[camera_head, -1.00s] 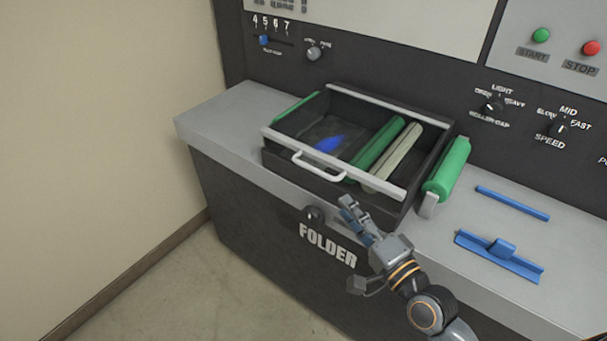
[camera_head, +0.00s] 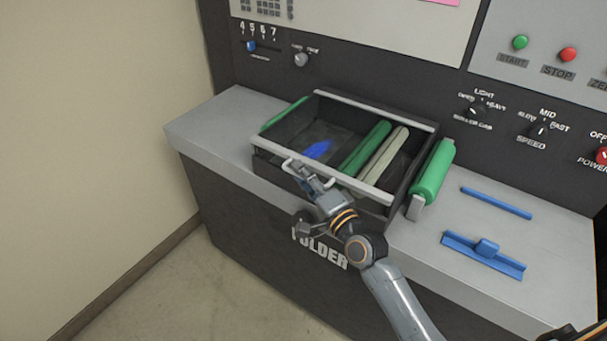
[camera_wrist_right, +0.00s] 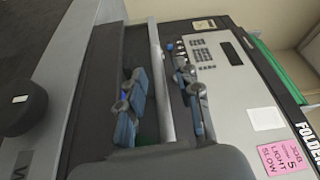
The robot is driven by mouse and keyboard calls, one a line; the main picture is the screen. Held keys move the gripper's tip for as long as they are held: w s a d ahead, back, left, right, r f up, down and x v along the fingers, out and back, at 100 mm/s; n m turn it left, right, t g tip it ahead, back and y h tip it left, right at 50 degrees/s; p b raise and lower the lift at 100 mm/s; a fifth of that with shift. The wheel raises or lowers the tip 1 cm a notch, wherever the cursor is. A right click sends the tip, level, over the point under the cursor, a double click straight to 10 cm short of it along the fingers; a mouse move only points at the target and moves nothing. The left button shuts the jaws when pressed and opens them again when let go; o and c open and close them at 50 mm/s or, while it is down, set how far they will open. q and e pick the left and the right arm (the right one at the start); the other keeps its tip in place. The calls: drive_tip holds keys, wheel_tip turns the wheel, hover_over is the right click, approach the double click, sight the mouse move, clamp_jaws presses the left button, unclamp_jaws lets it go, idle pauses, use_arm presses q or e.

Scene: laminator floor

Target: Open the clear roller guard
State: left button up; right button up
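The clear roller guard (camera_head: 372,190) sits over the dark roller box on the folder's worktop, with a pale rail along its front edge. It looks shut, and rollers show through it. Its pale handle (camera_head: 328,184) on the front is partly hidden by my right gripper (camera_head: 300,192). That gripper is at the handle with its fingers apart. In the right wrist view a pale bar (camera_wrist_right: 160,80) runs between the open fingers; I cannot tell whether they touch it.
A green roller (camera_head: 433,172) stands right of the box. A blue bar (camera_head: 496,203) and a blue piece with a knob (camera_head: 482,256) lie on the worktop (camera_head: 420,245). The control panel (camera_head: 400,85) rises behind.

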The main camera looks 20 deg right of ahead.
clamp_jaws()
drive_tip(key=shift+r, duration=0.1)
